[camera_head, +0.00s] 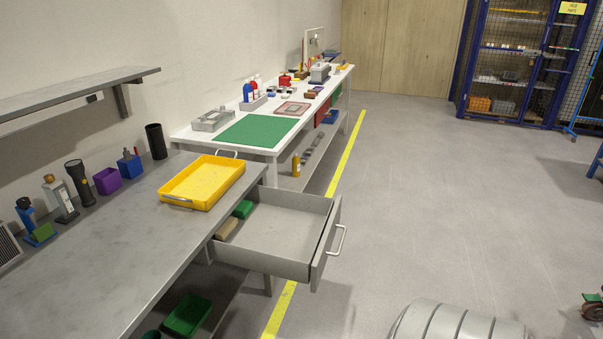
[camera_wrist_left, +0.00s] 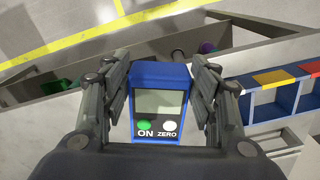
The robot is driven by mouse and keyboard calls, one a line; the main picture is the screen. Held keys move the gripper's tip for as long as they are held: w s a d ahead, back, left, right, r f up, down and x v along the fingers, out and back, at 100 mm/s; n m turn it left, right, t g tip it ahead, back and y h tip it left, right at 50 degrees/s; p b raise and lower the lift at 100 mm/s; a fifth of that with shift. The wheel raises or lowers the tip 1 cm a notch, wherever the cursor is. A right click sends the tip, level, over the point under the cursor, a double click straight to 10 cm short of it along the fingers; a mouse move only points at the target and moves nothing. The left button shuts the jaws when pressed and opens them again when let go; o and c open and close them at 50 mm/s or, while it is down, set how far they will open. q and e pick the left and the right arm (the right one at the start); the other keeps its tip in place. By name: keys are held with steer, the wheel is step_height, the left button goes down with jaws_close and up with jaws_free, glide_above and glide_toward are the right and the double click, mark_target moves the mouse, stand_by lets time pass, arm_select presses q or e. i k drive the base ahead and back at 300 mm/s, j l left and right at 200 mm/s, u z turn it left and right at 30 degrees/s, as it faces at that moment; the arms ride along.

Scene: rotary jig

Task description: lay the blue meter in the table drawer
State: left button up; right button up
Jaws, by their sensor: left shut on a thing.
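The blue meter (camera_wrist_left: 159,76) is between the fingers of my left gripper (camera_wrist_left: 160,68) in the left wrist view. Its grey screen and its green ON and white ZERO buttons face the camera. The gripper is shut on its sides. The table drawer (camera_head: 285,236) stands pulled open in the head view, with a bar handle on its front. A green block (camera_head: 243,209) and a tan block (camera_head: 227,229) lie at its left side; the rest of its floor is bare. Neither gripper shows in the head view.
A yellow tray (camera_head: 205,181) sits on the grey table (camera_head: 105,245) above the drawer. A torch (camera_head: 80,183), a purple box (camera_head: 107,181) and a black cup (camera_head: 156,141) stand along the wall side. A blue compartment rack (camera_wrist_left: 267,103) shows at the wrist view's right.

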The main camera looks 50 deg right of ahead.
mark_target(288, 239)
steer(key=i+l+z, duration=0.1)
steer(key=l+z, duration=0.15)
steer(key=l, duration=0.2)
steer(key=i+l+z, duration=0.4)
steer(key=l+z, duration=0.15)
steer(key=l, duration=0.25)
steer(key=i+l+z, duration=0.3)
steer(key=i+l, duration=0.15)
steer(key=l, duration=0.15)
steer(key=i+l, duration=0.2)
steer(key=l, duration=0.1)
